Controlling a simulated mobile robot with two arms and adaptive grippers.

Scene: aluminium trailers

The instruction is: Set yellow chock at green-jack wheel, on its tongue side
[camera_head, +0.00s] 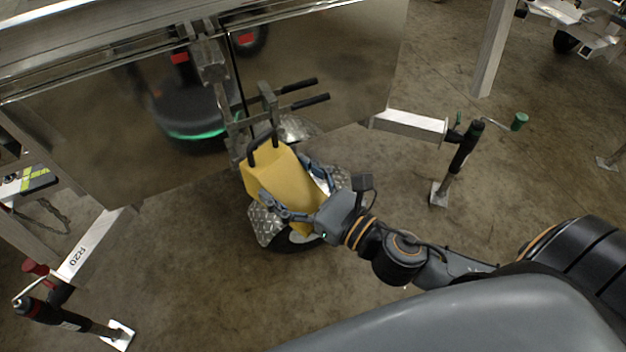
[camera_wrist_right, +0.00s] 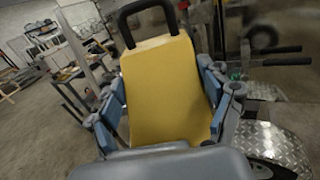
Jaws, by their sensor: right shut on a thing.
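The yellow chock (camera_head: 282,176) with a black loop handle is in my right gripper (camera_head: 293,188), shut on it. In the right wrist view the chock (camera_wrist_right: 165,90) fills the middle between the two fingers. In the head view the chock is in front of a wheel (camera_head: 292,241) with diamond-plate fender (camera_head: 266,224), hiding much of both; I cannot tell whether it touches them. The fender also shows at the right of the wrist view (camera_wrist_right: 262,145). The jack with the green handle (camera_head: 520,121) stands to the right. My left gripper is not in view.
A jack with a red handle (camera_head: 36,268) stands at lower left. Two black-gripped levers (camera_head: 305,93) stick out above the chock. The shiny trailer panel (camera_head: 330,75) is behind. Concrete floor (camera_head: 190,270) is clear between the wheel and the red-handled jack.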

